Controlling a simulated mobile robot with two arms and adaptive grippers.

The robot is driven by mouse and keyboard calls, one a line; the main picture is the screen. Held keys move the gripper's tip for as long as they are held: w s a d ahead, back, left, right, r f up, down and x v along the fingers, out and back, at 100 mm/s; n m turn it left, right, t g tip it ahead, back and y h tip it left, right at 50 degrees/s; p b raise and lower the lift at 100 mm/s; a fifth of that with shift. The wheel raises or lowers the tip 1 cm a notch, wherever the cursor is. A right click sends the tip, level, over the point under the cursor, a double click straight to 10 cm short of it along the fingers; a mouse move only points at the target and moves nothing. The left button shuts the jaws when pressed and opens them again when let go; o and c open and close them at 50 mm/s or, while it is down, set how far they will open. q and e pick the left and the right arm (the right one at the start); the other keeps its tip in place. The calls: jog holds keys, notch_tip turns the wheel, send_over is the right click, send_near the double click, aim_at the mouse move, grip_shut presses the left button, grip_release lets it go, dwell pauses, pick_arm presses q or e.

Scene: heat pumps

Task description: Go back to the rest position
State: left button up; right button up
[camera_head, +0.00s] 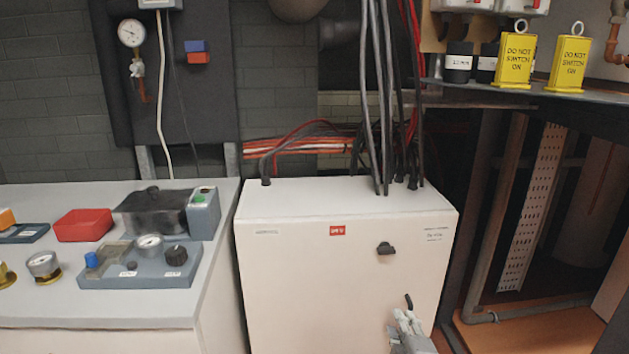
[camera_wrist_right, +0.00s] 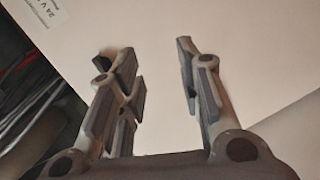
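My right gripper (camera_head: 408,325) shows at the bottom of the head view, in front of the lower right of the white cabinet (camera_head: 300,270). In the right wrist view the two fingers of the right gripper (camera_wrist_right: 155,80) stand apart with nothing between them, facing the pale cabinet surface (camera_wrist_right: 260,60). I cannot tell whether they touch the cabinet. A small black handle (camera_head: 408,300) sits just above the fingertips, and a black knob or latch (camera_head: 386,248) is higher on the cabinet front. My left gripper is not in view.
Cables (camera_head: 376,100) run down to the cabinet top. A shelf at right carries yellow "do not switch on" signs (camera_head: 515,60).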

jog(key=s+f+m+g, duration=0.7)
jog(key=s+f, duration=1)
jog(key=f, duration=0.4)
jog(key=s+a+f+m+g, duration=0.1)
jog(key=s+f+m+g, duration=0.3)
jog(key=s, duration=0.7)
jog(key=s+a+f+m+g, duration=0.2)
jog(key=s+f, duration=0.5)
jog(key=s, duration=0.3)
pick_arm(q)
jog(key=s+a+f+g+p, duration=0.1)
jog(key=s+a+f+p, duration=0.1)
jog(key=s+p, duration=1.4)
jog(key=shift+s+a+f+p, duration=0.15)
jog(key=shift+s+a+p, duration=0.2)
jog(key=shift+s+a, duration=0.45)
pick_arm(e)
jog(key=s+d+f+g, duration=0.1)
jog(key=s+d, duration=0.2)
jog(key=s, duration=1.4)
jog(key=shift+d+f+n+y, duration=0.2)
jog(key=shift+f+n+y, duration=0.1)
jog(key=shift+f, duration=0.1)
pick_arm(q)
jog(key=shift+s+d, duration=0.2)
pick_arm(e)
jog(key=shift+o, duration=0.2)
